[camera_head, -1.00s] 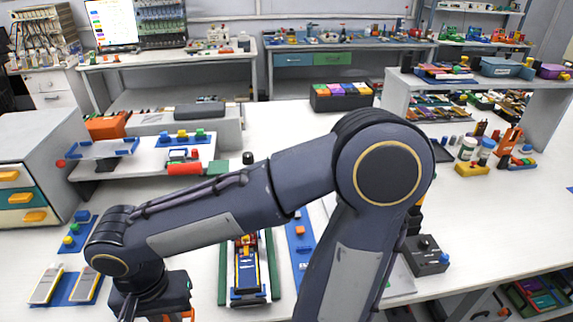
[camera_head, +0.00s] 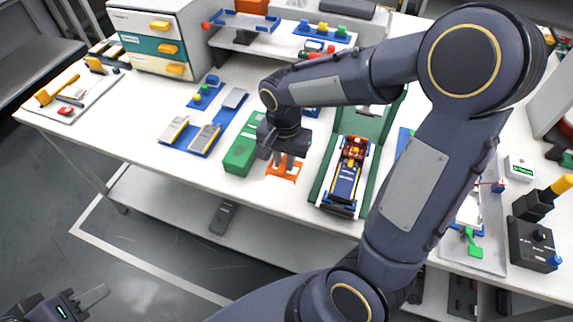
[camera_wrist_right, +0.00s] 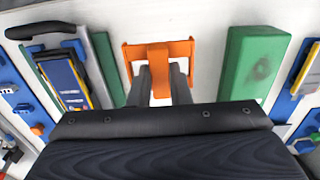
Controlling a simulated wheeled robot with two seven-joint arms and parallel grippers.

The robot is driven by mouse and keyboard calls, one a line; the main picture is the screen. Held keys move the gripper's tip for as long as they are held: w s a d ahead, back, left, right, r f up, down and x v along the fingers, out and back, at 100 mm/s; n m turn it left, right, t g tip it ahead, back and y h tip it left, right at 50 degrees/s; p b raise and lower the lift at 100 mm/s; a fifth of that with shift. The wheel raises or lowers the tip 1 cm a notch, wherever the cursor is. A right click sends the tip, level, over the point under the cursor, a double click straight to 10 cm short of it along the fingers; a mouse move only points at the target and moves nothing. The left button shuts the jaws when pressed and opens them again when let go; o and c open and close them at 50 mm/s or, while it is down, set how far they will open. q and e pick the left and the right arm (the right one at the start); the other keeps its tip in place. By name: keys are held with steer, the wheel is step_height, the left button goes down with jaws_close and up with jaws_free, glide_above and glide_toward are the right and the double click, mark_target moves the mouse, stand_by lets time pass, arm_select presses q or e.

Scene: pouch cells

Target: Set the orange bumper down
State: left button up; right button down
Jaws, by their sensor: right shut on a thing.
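The orange bumper (camera_head: 284,171) is between the green block and the car fixture on the white table. My right gripper (camera_head: 287,163) points down and is shut on its upright middle tab. In the right wrist view the bumper (camera_wrist_right: 158,50) shows its flat, wide frame beyond the fingertips (camera_wrist_right: 158,84). It is at or just above the table; I cannot tell whether it touches. A blue toy car (camera_head: 346,176) sits in the green-sided fixture (camera_head: 373,165) to the right. My left gripper (camera_head: 92,298) is at the bottom left, off the table, with its fingers only partly clear.
The green block (camera_head: 242,152) stands close left of the bumper, with blue trays (camera_head: 190,137) beyond it. The table's front edge is near. A drawer cabinet (camera_head: 158,45) stands at the back left. My right arm covers much of the right side.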

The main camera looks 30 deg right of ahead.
steer(key=shift+w+d+f, duration=0.35)
steer(key=shift+f, duration=0.3)
steer(key=shift+w+d+f, duration=0.15)
steer(key=shift+f, duration=0.85)
steer(key=shift+w+d+f, duration=0.1)
steer(key=shift+w+f, duration=0.05)
steer(key=shift+f, duration=0.8)
steer(key=shift+f, duration=0.15)
steer(key=shift+f+b, duration=0.15)
steer(key=shift+b, duration=0.25)
steer(key=c, duration=1.3)
jaws_free()
steer(key=shift+c, duration=0.2)
